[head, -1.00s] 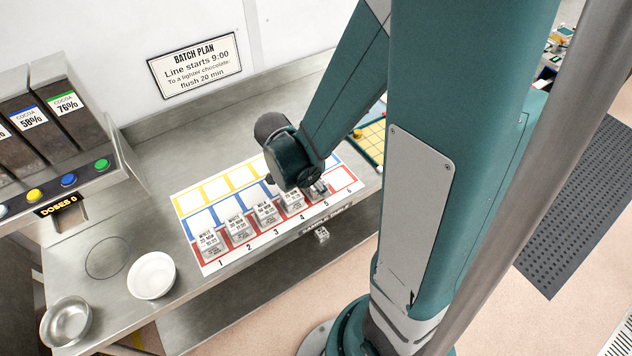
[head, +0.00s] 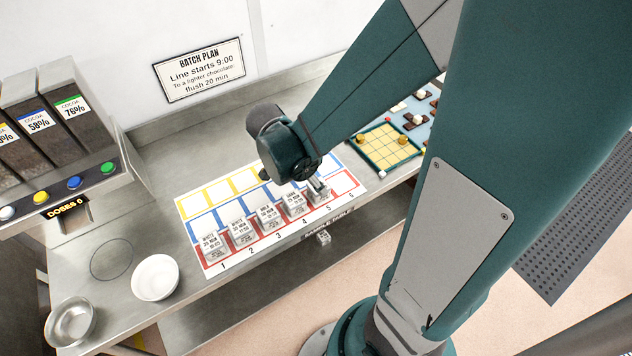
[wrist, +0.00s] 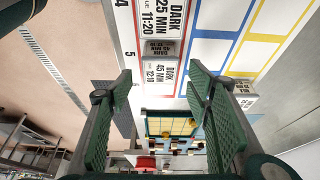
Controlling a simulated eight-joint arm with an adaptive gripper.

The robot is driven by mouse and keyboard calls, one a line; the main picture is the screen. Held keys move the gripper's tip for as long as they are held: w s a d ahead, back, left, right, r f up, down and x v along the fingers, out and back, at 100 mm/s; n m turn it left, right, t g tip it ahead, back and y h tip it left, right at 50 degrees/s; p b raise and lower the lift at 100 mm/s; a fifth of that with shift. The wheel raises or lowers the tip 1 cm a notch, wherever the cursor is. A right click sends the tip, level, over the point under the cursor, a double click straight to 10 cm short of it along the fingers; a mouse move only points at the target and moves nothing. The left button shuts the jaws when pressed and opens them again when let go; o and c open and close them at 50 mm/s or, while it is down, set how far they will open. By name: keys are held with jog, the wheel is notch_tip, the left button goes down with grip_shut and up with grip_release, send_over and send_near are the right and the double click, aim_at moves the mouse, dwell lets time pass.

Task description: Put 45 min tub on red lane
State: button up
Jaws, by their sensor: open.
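The tub labelled DARK 45 MIN 12:10 (wrist: 159,73) shows in the wrist view, beside the number 5 and inside red lines. In the head view it is in the front, red lane (head: 342,183), partly hidden by my gripper. My gripper (wrist: 158,90) is open, with its two fingers apart and nothing seen held between them. In the head view, my gripper (head: 319,186) is low over column 5; its fingers are small there. Contact with the tub cannot be told.
Several labelled tubs fill red columns 1 to 4, including a DARK 25 MIN tub (wrist: 162,18). Another tub (wrist: 244,94) is partly behind the right finger. Blue and yellow cells lie behind. A white bowl (head: 155,277) and metal bowl (head: 71,321) stand left; a gridded tray (head: 388,147) lies right.

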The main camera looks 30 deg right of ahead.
jog(key=v, duration=0.6)
jog(key=shift+a+r+p, duration=0.2)
jog(key=shift+r+p, duration=0.15)
jog(key=shift+p, duration=0.05)
jog(key=shift+r, duration=0.1)
dwell(0.5)
jog(key=s+a+r+n+t+y, duration=0.2)
jog(key=a+r+n+t, duration=0.1)
jog(key=r+n, duration=0.4)
jog(key=s+a+r+n+t+y, duration=0.2)
jog(key=r+n, duration=0.5)
jog(key=n, duration=0.4)
jog(key=shift+s+a+t, duration=0.45)
jog(key=shift+a+t, duration=0.65)
jog(key=shift+a, duration=0.2)
